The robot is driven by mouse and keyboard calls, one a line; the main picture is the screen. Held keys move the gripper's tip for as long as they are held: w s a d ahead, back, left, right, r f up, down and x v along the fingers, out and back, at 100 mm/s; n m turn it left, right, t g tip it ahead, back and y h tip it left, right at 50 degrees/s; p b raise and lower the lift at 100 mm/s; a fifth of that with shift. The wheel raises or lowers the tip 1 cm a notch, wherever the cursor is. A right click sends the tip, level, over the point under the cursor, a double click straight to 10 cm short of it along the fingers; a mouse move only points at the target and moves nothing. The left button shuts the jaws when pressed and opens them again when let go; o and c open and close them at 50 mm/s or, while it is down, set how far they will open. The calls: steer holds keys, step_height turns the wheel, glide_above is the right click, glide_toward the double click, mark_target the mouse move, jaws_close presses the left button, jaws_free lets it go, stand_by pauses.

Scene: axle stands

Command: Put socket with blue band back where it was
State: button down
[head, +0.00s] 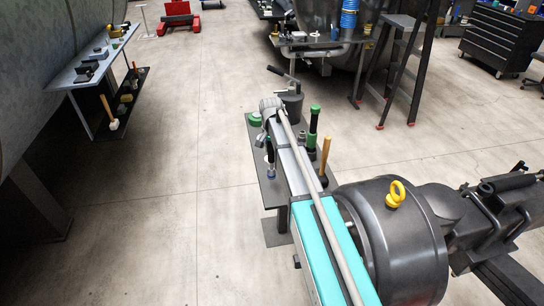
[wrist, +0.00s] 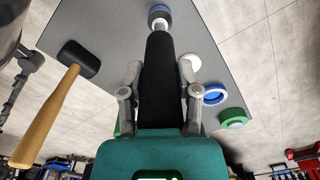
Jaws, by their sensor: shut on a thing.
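My gripper (wrist: 160,88) points down over a small grey table (wrist: 108,30). Its two grey fingers close on either side of a long dark shaft. The far end of that shaft carries a pale section and a blue band; I take it as the socket with blue band (wrist: 158,13). In the head view the blue-banded end (head: 271,173) shows below my gripper (head: 267,143), over the front left part of the table (head: 268,194). I cannot tell whether this end touches the tabletop. The grip itself is partly hidden by my arm in the head view.
A blue ring (wrist: 214,95) and a green ring (wrist: 233,117) are at right. In the head view a green-and-black tool (head: 314,125) stands right of my arm. A bench (head: 92,62) stands far left.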

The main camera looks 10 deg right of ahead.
mark_target(272, 155)
steer(key=shift+w+d+f+b, duration=0.15)
steer(key=shift+w+f+b, duration=0.3)
steer(key=shift+f+b, duration=1.55)
steer(key=shift+c, duration=1.6)
jaws_free()
steer(key=shift+r, duration=0.15)
step_height(272, 155, up, 12)
steer(key=p, duration=1.2)
steer(key=shift+s, duration=0.1)
